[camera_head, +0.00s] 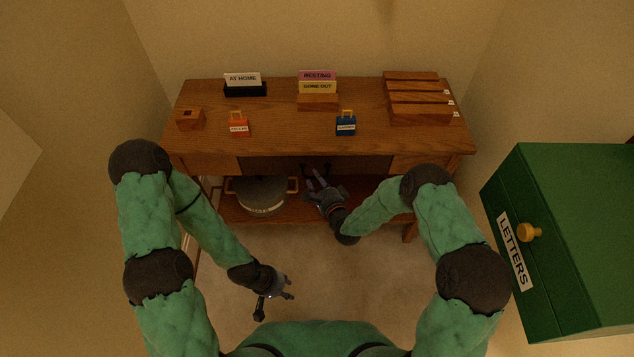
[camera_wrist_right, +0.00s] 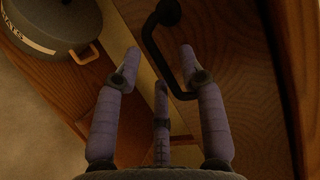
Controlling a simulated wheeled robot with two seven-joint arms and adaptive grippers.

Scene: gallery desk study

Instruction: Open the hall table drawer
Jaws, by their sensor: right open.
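The wooden hall table (camera_head: 280,140) stands against the back wall. Its drawer front (camera_head: 362,165) is the darker panel in the middle under the top and looks shut; its face also shows in the right wrist view (camera_wrist_right: 225,45). A dark bow handle (camera_wrist_right: 152,38) stands out from that face. My right gripper (camera_head: 315,184) is open below the table's front edge. In the right wrist view its fingers (camera_wrist_right: 159,58) are spread around the handle's near part, and I cannot tell whether they touch it. My left gripper (camera_head: 275,297) hangs low over the floor, apart from the table.
A round grey lidded tin (camera_head: 260,194) with side handles sits on the lower shelf, left of my right gripper. Card holders, small red (camera_head: 239,126) and blue (camera_head: 346,125) tags and slatted wooden racks (camera_head: 420,112) stand on the top. A green LETTERS box (camera_head: 560,220) is at the right.

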